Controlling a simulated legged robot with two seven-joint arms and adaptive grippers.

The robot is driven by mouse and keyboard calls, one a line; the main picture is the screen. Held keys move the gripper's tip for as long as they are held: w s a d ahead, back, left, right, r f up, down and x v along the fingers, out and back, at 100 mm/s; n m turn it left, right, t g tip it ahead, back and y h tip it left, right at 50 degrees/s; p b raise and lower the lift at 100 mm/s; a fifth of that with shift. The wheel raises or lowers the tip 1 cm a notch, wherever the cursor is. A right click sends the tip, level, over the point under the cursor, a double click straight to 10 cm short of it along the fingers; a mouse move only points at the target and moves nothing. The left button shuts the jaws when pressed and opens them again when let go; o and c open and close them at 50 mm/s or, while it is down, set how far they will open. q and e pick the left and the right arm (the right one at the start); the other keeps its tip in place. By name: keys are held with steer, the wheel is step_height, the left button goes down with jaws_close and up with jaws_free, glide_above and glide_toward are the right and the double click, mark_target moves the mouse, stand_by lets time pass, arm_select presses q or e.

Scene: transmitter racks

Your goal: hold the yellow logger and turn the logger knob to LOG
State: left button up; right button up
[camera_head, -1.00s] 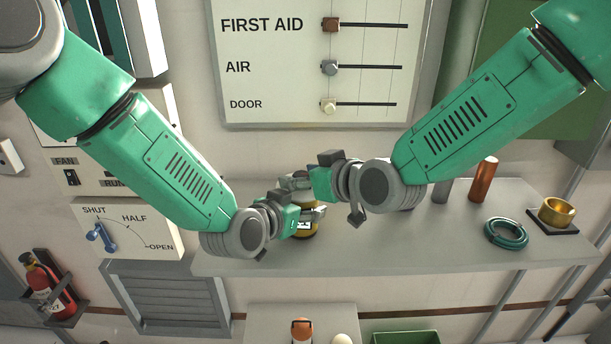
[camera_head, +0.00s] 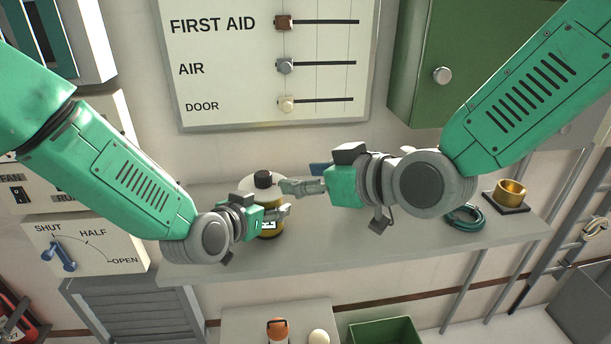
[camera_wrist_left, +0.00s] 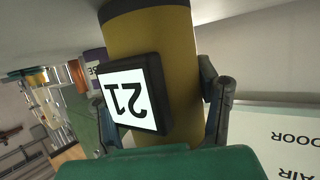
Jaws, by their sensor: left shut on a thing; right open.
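The yellow logger (camera_head: 270,229) stands upright on the grey shelf in the head view, with a pale top and a black knob (camera_head: 263,178) on it. My left gripper (camera_head: 283,212) is shut around its body. In the left wrist view the logger's yellow body (camera_wrist_left: 178,75) sits between both fingers (camera_wrist_left: 160,105), with a dark band and a black-framed label reading 21, upside down. My right gripper (camera_head: 290,187) is open, just right of the knob, its fingers pointing left. I see no gap clearly between them and the logger. Knob markings are too small to read.
The grey shelf (camera_head: 340,236) also carries a teal coil (camera_head: 464,217) and a brass cup (camera_head: 510,190) to the right. A slider panel (camera_head: 240,60) hangs behind, and a green cabinet (camera_head: 425,75) behind right. Below are a lower ledge and a green bin (camera_head: 385,333).

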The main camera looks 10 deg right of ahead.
arm_select(q)
steer(key=o, duration=1.5)
steer(key=shift+o, duration=0.2)
